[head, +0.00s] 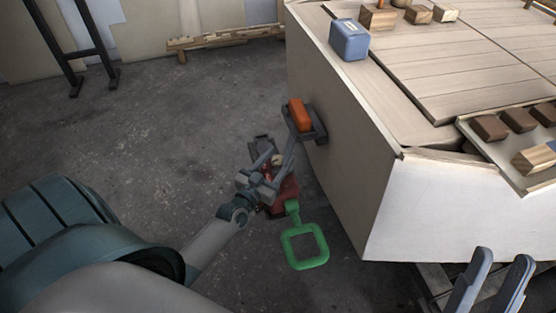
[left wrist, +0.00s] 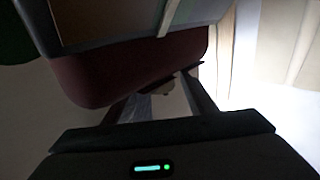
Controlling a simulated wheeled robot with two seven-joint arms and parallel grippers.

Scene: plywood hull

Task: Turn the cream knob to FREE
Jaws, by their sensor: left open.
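The cream knob (head: 277,160) is a small pale spot at the far end of a red body (head: 287,192) mounted on the side of the large hull. In the left wrist view the knob (left wrist: 168,88) is small and dim, below the dark red body (left wrist: 135,75). My left gripper (head: 276,158) is open, with its fingers on either side of the knob; I cannot tell whether they touch it. Any FREE marking is not readable. My right gripper (head: 490,282) is open and empty at the lower right, with its two fingers apart.
A green square loop handle (head: 304,246) hangs near the red body. An orange block (head: 300,115) sits in a dark holder on the hull side (head: 345,150). A blue box (head: 349,40) and wooden blocks stand on top.

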